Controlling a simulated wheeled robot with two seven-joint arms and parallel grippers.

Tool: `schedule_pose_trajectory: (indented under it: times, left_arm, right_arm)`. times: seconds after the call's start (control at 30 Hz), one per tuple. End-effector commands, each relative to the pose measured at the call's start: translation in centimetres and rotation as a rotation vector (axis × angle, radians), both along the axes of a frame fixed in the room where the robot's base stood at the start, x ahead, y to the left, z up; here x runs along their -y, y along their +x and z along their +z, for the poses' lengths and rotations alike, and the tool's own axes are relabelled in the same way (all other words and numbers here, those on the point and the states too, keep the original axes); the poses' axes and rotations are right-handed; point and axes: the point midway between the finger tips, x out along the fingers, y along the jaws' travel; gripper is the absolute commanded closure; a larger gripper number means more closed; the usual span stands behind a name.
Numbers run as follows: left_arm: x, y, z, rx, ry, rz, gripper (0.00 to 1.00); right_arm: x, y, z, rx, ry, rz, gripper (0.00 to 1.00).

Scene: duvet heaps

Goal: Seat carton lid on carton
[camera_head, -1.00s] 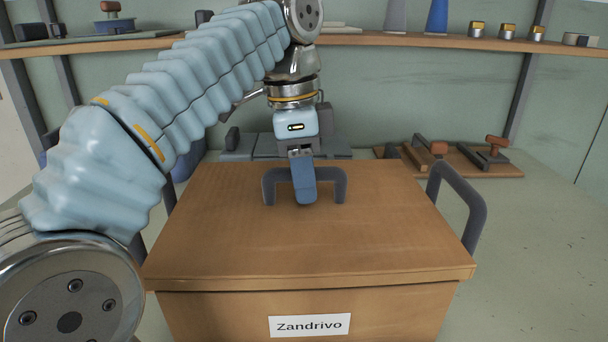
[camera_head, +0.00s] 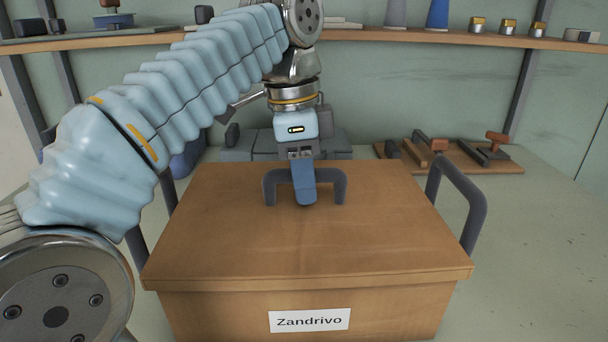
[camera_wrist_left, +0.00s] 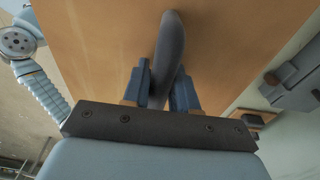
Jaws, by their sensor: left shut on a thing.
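The brown carton (camera_head: 390,312) stands in front of me with a white "Zandrivo" label (camera_head: 309,320) on its front. The flat brown carton lid (camera_head: 300,245) lies over the carton's top, and I see no clear gap along its front edge. A dark grey arched handle (camera_head: 340,185) stands on the lid. My left gripper (camera_head: 306,200) is at this handle, pointing down. In the left wrist view the blue fingers (camera_wrist_left: 163,95) are on both sides of the grey handle bar (camera_wrist_left: 171,45), shut on it. My right gripper is not in view.
A dark grey side handle (camera_head: 470,200) stands out at the carton's right. Tools on wooden boards (camera_head: 455,157) lie on the floor behind right. Grey blocks (camera_head: 265,146) lie behind the carton. A wooden shelf (camera_head: 400,41) with several items runs along the wall. The floor at right is clear.

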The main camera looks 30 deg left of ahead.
Motion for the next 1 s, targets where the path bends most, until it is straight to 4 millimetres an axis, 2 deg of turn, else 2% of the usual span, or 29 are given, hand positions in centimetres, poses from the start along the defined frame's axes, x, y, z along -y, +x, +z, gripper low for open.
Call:
schedule_pose_trajectory:
  times: [0.8, 0.83, 1.0]
  left_arm:
    - [0.0, 0.0, -2.1, 0.001, 0.001, -0.001, 1.00]
    - [0.0, 0.0, -2.0, 0.001, 0.001, 0.000, 0.68]
    - [0.0, 0.0, -2.0, 0.001, 0.001, 0.000, 0.43]
  right_arm:
    - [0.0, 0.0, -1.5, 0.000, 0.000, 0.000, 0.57]
    - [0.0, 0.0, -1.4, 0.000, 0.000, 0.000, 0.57]
    - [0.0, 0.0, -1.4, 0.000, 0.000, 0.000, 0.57]
